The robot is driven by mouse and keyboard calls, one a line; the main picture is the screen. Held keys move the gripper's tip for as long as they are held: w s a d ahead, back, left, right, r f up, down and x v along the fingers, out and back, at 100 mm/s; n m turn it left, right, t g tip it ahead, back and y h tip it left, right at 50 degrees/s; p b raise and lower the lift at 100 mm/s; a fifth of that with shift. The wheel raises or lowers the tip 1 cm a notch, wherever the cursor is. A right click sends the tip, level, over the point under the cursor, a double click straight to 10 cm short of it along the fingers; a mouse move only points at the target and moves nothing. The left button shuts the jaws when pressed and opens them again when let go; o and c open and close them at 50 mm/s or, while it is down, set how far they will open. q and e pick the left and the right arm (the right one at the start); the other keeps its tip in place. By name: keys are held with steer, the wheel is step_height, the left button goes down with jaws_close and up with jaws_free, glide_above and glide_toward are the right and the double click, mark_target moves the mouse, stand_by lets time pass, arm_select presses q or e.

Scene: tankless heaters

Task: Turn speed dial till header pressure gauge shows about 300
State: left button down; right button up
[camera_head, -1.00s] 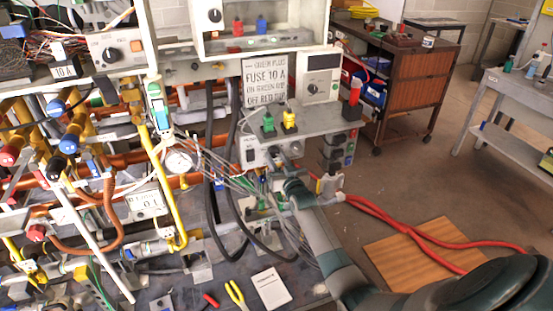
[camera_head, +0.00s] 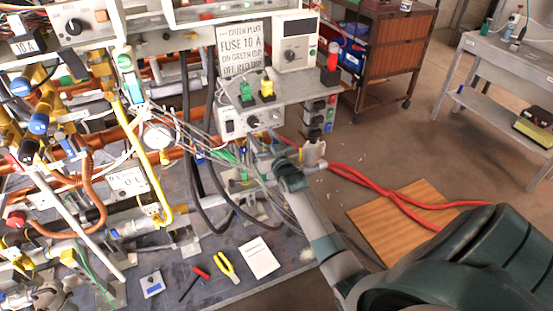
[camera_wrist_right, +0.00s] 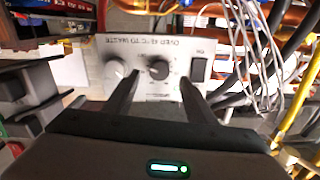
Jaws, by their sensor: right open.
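A white control box (camera_head: 230,127) under the grey shelf carries a black dial (camera_head: 253,121). In the right wrist view the panel (camera_wrist_right: 180,48) appears upside down, with the black dial (camera_wrist_right: 158,70), a pale knob (camera_wrist_right: 117,69) and a black rocker switch (camera_wrist_right: 200,68). I cannot read which dial is marked speed. My right gripper (camera_wrist_right: 159,82) is open, its fingers on either side of the black dial; contact is unclear. A round white gauge (camera_head: 158,136) sits among the pipes; its reading is too small to tell. My left gripper is not in view.
Grey cables (camera_head: 195,128) and black hoses run close beside the box. Green (camera_head: 246,94) and yellow (camera_head: 267,90) plugs stand on the shelf above. Red hoses (camera_head: 375,185) cross to the right.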

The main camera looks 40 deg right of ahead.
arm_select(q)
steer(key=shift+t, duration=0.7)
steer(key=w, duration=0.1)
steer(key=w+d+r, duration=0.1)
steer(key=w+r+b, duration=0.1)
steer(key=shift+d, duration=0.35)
arm_select(e)
steer(key=v, duration=1.2)
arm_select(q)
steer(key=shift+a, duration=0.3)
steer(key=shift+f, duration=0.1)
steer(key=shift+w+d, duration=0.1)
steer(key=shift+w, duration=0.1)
